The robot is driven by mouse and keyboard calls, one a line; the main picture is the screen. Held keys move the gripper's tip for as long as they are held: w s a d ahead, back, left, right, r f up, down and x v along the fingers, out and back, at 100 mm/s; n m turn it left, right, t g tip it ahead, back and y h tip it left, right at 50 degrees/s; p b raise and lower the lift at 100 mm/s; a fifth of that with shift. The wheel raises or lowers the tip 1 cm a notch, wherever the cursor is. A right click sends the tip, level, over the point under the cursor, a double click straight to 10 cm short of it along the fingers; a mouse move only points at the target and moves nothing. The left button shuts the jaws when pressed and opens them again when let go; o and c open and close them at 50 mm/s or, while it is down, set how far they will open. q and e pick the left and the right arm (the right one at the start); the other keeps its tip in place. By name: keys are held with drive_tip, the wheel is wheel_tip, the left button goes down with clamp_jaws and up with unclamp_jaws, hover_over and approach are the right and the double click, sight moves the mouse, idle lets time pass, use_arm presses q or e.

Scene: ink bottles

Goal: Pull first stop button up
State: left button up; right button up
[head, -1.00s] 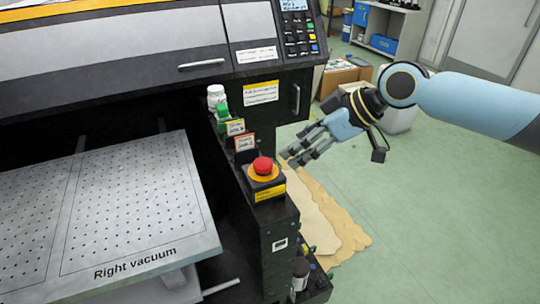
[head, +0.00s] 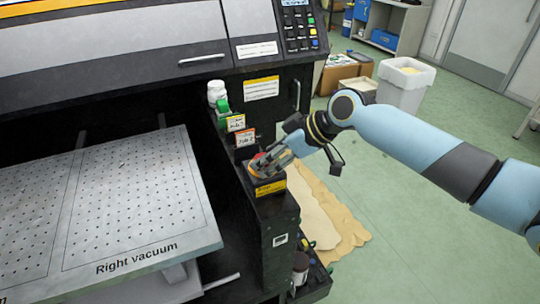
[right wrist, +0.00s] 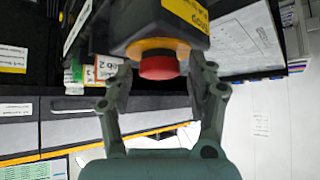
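The red stop button (right wrist: 158,66) sits on a yellow ring on a dark box with a yellow label (head: 270,188), at the front corner of the machine. In the head view my right gripper (head: 265,165) is over this box and hides most of the button. In the right wrist view my right gripper (right wrist: 160,78) is open, with one finger on each side of the red cap. Small gaps show between the cap and the fingers. My left gripper is in neither view.
Small labelled cards (head: 245,137) and a white bottle (head: 217,91) stand behind the button on the same ledge. The perforated vacuum table (head: 130,200) is to the left. A white bin (head: 405,88) stands on the floor behind my right arm. Open floor lies to the right.

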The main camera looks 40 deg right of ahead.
clamp_jaws()
drive_tip(key=shift+r+p, duration=0.45)
drive_tip(key=shift+r, duration=0.25)
drive_tip(key=shift+w+f, duration=0.1)
drive_tip(key=shift+o, duration=1.5)
unclamp_jaws()
drive_tip(key=v, duration=1.2)
drive_tip(key=shift+f, duration=0.1)
